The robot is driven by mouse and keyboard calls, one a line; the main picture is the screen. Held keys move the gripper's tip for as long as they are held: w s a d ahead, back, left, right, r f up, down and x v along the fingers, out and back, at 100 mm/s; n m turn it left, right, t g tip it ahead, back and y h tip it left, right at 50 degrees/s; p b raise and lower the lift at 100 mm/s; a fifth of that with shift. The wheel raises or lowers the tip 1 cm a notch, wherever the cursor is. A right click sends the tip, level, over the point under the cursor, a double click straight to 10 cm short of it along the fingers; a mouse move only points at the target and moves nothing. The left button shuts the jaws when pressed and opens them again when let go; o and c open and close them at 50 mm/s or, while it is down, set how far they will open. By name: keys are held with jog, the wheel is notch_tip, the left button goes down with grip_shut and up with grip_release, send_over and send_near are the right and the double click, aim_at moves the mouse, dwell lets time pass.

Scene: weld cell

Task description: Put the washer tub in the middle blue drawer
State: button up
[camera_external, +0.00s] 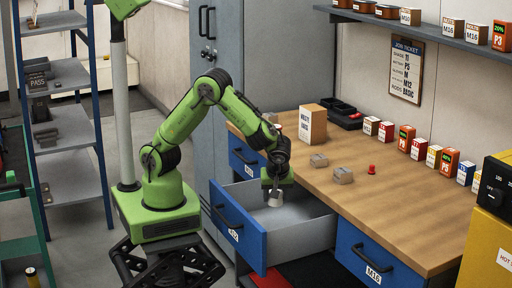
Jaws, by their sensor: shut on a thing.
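The washer tub (276,200) looks like a small pale cup. My gripper (275,191) points down and is shut on it, over the open middle blue drawer (233,226). The tub is inside the drawer's outline in the picture. I cannot tell whether it touches the drawer floor. The drawer is pulled well out, and its grey inside looks empty apart from the tub. Its front label is too small to read surely.
The other blue drawers, left (238,158) and right marked M16 (366,268), look shut. The wooden bench top (400,205) holds a waste box (313,124), two grey blocks, a red piece (371,169) and a row of small boxes. A grey cabinet (216,60) stands behind my arm.

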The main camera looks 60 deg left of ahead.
notch_tip(320, 180, down, 11)
jog(key=b, duration=0.3)
jog(key=shift+f, duration=0.1)
jog(key=o, duration=1.1)
